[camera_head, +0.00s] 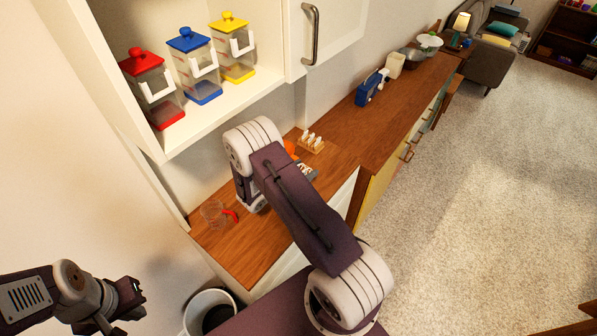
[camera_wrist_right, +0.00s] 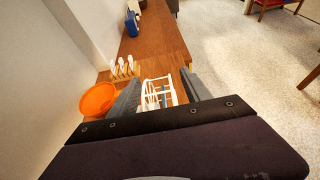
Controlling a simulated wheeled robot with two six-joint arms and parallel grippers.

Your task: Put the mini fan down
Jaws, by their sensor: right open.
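My right gripper (camera_wrist_right: 158,88) is open over the wooden counter. A white barred frame (camera_wrist_right: 160,92) shows between its fingers; I cannot tell whether it is the mini fan or a rack. An orange round thing (camera_wrist_right: 98,100) lies just left of the left finger, and part of it shows in the head view (camera_head: 290,147). I cannot make out the mini fan for certain. In the head view my right arm hides its own gripper and part of the counter. My left gripper (camera_head: 134,299) is at the lower left, away from the counter; its jaw gap is unclear.
A stand with white pieces (camera_head: 311,141) is at the counter's back. A clear cup with a red handle (camera_head: 214,214) is near the left end. Red, blue and yellow lidded canisters (camera_head: 193,65) stand in the hutch. A white bin (camera_head: 208,310) is below. A blue appliance (camera_head: 370,88) stands farther along.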

